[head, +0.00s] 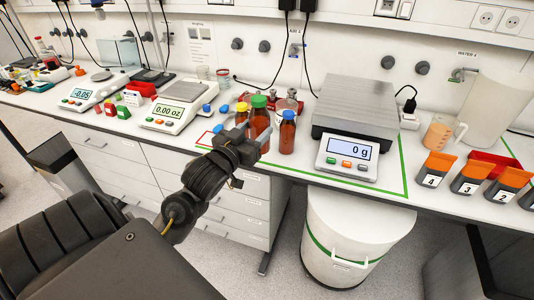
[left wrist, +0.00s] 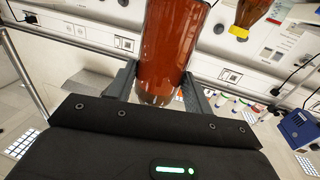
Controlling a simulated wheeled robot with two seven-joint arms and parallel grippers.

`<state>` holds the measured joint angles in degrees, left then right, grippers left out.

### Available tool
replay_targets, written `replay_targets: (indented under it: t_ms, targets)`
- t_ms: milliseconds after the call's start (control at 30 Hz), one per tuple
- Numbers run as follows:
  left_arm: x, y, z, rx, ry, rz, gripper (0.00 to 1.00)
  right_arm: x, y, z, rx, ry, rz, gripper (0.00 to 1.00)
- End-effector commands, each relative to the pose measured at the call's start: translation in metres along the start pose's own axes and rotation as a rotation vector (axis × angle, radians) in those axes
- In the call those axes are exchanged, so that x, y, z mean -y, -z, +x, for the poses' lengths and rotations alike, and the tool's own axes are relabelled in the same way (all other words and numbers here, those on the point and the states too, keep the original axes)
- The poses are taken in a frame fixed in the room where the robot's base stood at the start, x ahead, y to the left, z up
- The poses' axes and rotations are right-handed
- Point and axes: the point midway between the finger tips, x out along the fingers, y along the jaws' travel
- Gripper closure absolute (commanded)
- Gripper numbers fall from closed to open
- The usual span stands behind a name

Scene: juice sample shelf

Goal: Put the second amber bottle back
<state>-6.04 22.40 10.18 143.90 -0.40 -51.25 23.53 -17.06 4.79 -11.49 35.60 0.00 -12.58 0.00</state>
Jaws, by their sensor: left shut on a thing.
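Three amber bottles are grouped near the bench's front edge in the head view: one with a green cap (head: 260,120), one with a blue cap (head: 287,132) and one with a yellow cap (head: 242,112). My left gripper (head: 253,143) is at the green-capped bottle and appears shut on it. In the left wrist view an amber bottle (left wrist: 170,45) is between the two fingers, its cap out of sight. The yellow-capped bottle also shows there at the upper right (left wrist: 251,14). Whether the held bottle touches the bench is unclear. My right gripper is not in view.
A large scale (head: 346,150) reading 0 g stands right of the bottles, inside a green outline. Smaller balances (head: 175,108) stand to the left. Numbered orange-topped containers (head: 470,176) and a jug (head: 438,132) are at the right. A white bin (head: 350,240) is below the bench.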

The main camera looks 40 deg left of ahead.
Motion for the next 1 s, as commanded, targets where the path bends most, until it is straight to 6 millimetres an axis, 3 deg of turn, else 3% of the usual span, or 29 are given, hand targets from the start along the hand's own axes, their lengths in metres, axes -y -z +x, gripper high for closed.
replay_targets:
  t_ms: [167, 467, 600, 800, 1000]
  targets:
    - [0.006, -0.008, 0.015, 0.003, 0.001, 0.004, 0.84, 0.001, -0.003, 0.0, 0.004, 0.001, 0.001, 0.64]
    - [0.035, -0.04, 0.086, 0.005, 0.002, 0.002, 0.84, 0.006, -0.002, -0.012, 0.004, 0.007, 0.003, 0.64]
    - [0.042, -0.07, 0.106, 0.006, 0.0, 0.0, 0.84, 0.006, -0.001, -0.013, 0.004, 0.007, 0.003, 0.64]
    - [0.048, -0.09, 0.123, 0.002, -0.002, 0.002, 0.84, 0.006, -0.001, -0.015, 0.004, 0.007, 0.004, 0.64]
    - [0.049, -0.094, 0.126, 0.001, -0.002, 0.003, 0.84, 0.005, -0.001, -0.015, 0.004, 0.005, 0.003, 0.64]
